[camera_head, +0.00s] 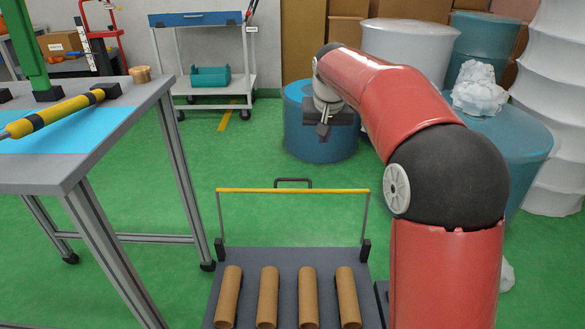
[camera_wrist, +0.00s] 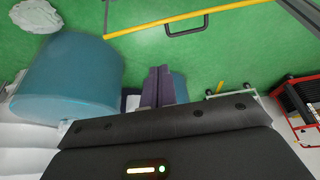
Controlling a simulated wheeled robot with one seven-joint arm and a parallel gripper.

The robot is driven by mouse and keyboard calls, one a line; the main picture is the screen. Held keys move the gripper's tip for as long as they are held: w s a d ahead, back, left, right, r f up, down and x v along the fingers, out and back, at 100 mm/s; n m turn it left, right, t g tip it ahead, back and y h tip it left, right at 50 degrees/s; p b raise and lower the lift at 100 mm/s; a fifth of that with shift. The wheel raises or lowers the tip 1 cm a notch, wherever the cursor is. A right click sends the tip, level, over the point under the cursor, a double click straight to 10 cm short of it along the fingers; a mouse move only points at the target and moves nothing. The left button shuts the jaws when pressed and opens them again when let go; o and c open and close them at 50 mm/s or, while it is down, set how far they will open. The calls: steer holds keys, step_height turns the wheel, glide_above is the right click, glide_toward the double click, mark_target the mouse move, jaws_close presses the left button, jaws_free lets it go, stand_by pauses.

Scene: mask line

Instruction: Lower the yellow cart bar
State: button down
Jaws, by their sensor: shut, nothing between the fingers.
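The yellow cart bar (camera_head: 293,190) runs level between two thin uprights at the far end of a grey cart (camera_head: 300,256). The bar is raised above the cart bed. It also crosses the top of the wrist view (camera_wrist: 150,28). My gripper (camera_head: 322,130) hangs beyond and above the bar, in front of a blue drum, and is apart from the bar. In the wrist view its dark fingers (camera_wrist: 158,72) are together with nothing between them.
Several brown rolls (camera_head: 268,292) lie on the cart. A black handle (camera_head: 293,180) shows just behind the bar. A grey table (camera_head: 60,175) with a yellow-black rod (camera_head: 60,110) stands left. Blue drums (camera_head: 320,145) stand behind and right. Green floor between is clear.

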steer(key=w+a+f+p, duration=0.1)
steer(key=w+a+f, duration=0.3)
steer(key=w+f, duration=0.25)
steer(key=w+a+f, duration=0.4)
steer(key=w+f, duration=0.1)
steer(key=w, duration=0.2)
step_height(320, 180, down, 10)
steer(key=p, duration=0.1)
steer(key=shift+r+g, duration=0.15)
steer(key=shift+g, duration=0.15)
